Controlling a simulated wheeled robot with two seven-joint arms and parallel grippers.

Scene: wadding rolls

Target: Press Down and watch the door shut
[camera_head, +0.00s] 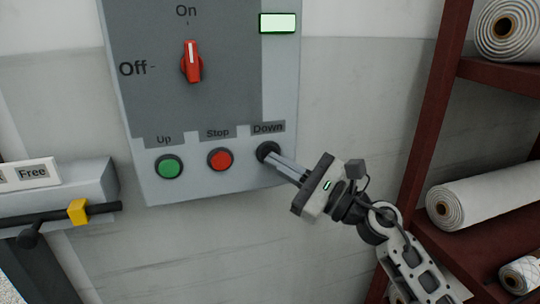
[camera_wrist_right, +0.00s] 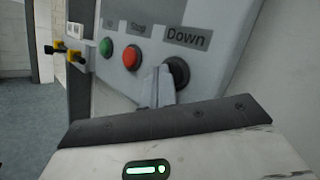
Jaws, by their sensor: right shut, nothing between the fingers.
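A grey control panel (camera_head: 285,60) hangs on the wall, with a black Down button (camera_head: 266,151) at its lower right. My right gripper (camera_head: 276,158) is shut and empty, its fingertips at the Down button and covering part of it. In the right wrist view the Down button (camera_wrist_right: 177,71) shows just beyond the fingertips (camera_wrist_right: 158,80); whether they touch or press it I cannot tell. A green Up button (camera_head: 169,167) and a red Stop button (camera_head: 220,159) sit to its left. The door is not in view. My left gripper is not in view.
A red rotary switch (camera_head: 191,62) points up to On, and a green-framed display (camera_head: 279,23) is lit. A dark red rack (camera_head: 432,110) with white rolls (camera_head: 490,192) stands at the right. A grey lock bar with a yellow piece (camera_head: 78,211) is at the left.

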